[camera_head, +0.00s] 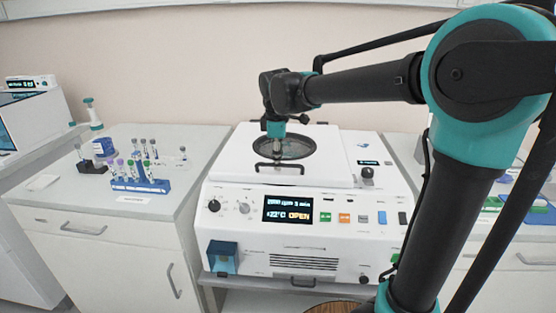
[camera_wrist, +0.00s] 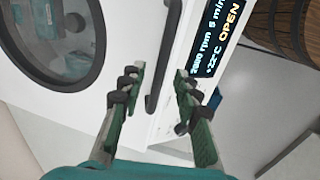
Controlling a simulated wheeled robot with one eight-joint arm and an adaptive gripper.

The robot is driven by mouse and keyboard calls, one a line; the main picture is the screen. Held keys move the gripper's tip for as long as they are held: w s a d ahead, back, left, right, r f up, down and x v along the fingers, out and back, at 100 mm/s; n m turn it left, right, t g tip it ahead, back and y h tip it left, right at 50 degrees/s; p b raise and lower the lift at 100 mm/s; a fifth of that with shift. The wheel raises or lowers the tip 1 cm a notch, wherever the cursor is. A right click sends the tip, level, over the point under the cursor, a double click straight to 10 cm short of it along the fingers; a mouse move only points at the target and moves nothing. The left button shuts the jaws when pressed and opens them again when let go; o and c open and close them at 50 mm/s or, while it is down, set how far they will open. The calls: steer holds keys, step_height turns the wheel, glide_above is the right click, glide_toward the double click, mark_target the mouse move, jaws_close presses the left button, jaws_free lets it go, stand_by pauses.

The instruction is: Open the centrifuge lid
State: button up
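The centrifuge (camera_head: 305,232) is a white box on the bench, with a display reading OPEN. Its white lid (camera_head: 325,150) lies flat and closed, with a round dark-rimmed window (camera_head: 312,146). A dark bar handle (camera_head: 280,167) runs along the front of the lid. In the wrist view the handle (camera_wrist: 160,65) lies ahead of the fingers, lined up with the gap between them. My gripper (camera_wrist: 157,84) is open and empty. In the head view my gripper (camera_head: 276,148) is above the lid, over the window near the handle; its fingertips are hard to make out there.
A blue rack of tubes (camera_head: 141,184) and small labware stand on the left bench. A dark knob (camera_head: 367,173) rises at the lid's right front. Green and blue items (camera_head: 535,210) lie on the right bench. A wooden barrel-like stool (camera_wrist: 290,30) stands on the floor in front.

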steer(key=shift+f, duration=0.3)
steer(key=shift+c, duration=0.6)
jaws_close()
